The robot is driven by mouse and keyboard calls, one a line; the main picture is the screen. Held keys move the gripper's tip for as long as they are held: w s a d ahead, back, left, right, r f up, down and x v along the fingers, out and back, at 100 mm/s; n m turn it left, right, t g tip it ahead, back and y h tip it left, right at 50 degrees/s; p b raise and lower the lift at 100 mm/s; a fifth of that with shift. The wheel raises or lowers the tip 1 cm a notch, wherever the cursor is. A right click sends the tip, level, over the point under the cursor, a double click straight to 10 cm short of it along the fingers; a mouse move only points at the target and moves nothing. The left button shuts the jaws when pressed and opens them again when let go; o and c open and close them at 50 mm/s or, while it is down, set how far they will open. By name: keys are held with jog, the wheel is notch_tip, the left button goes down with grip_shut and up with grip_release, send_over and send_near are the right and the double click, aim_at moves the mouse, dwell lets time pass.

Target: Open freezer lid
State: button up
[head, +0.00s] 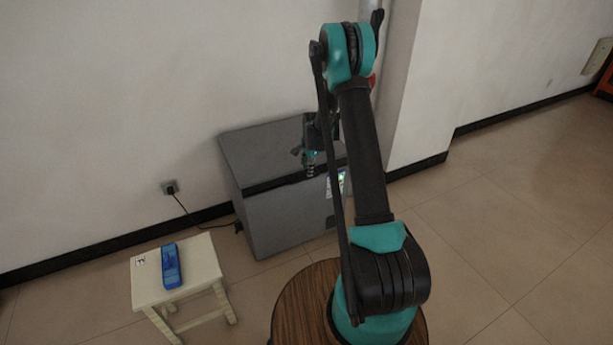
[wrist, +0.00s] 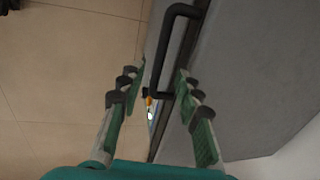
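The freezer (head: 280,222) is a grey chest against the wall in the head view. Its flat grey lid (head: 258,147) looks shut, with a dark seam along the front top edge. In the wrist view the lid (wrist: 262,65) fills the right side, and a black bar handle (wrist: 163,50) stands out from its edge. My gripper (head: 310,171) is over the front edge of the freezer. In the wrist view my gripper (wrist: 160,76) is open, one finger on each side of the handle's line. I cannot tell whether the handle is between the fingers or just beyond them.
A cream stool (head: 205,262) with a blue object (head: 171,266) on it stands left of the freezer. A cable runs from a wall socket (head: 170,187) to the freezer. A wall pillar (head: 415,90) is close on the right. Tiled floor (head: 490,220) is clear at right.

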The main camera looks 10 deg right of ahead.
aim_at(307, 178)
jog(key=shift+w+a+f, duration=0.1)
jog(key=shift+w+f, duration=0.15)
jog(key=shift+f, duration=1)
jog(key=shift+w+a+f, duration=0.1)
jog(key=shift+w+f, duration=0.1)
jog(key=shift+f, duration=1)
jog(key=shift+c, duration=0.2)
grip_shut()
